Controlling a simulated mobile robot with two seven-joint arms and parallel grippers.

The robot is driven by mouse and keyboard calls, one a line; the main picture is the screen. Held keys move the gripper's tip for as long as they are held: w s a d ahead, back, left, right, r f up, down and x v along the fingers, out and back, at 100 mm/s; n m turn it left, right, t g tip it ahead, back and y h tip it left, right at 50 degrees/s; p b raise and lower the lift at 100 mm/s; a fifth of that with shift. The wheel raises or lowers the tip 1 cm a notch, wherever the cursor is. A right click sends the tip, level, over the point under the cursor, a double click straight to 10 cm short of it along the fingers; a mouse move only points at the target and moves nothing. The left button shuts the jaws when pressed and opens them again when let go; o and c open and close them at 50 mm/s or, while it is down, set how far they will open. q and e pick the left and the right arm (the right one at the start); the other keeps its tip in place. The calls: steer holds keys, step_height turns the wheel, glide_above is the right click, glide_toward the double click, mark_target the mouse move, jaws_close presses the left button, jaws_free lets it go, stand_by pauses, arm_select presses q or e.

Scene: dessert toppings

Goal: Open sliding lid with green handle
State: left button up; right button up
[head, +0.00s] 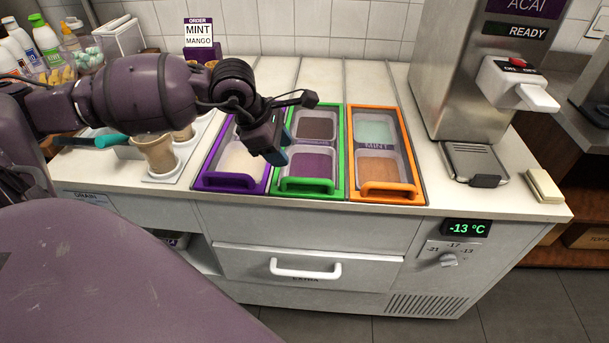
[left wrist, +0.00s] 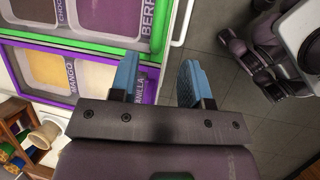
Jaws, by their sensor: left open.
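The sliding lid with the green frame (head: 340,150) lies in the middle of three lids on the counter, over a dark brown tub (head: 316,128) and a purple tub (head: 305,165). Its green handle (head: 305,184) runs along the front edge. The green frame also shows in the left wrist view (left wrist: 75,42), with the green handle at its right end (left wrist: 160,25). My left gripper (head: 278,157) is open and empty, with blue fingers pointing down. It hovers near the border between the purple and green lids. In the left wrist view its fingers (left wrist: 158,80) straddle the purple lid's front edge. My right gripper is out of view.
A purple-framed lid (head: 228,182) lies left of the green one, an orange-framed lid (head: 382,190) right of it. Cups stand in a holder at left. A steel dispenser (head: 460,80) stands at right. A drawer with a white handle (head: 305,270) is below.

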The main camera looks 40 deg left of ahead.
mark_target(303, 179)
arm_select(q)
steer(key=b+x, duration=0.1)
steer(key=x, duration=0.9)
steer(key=shift+f, duration=0.1)
jaws_close()
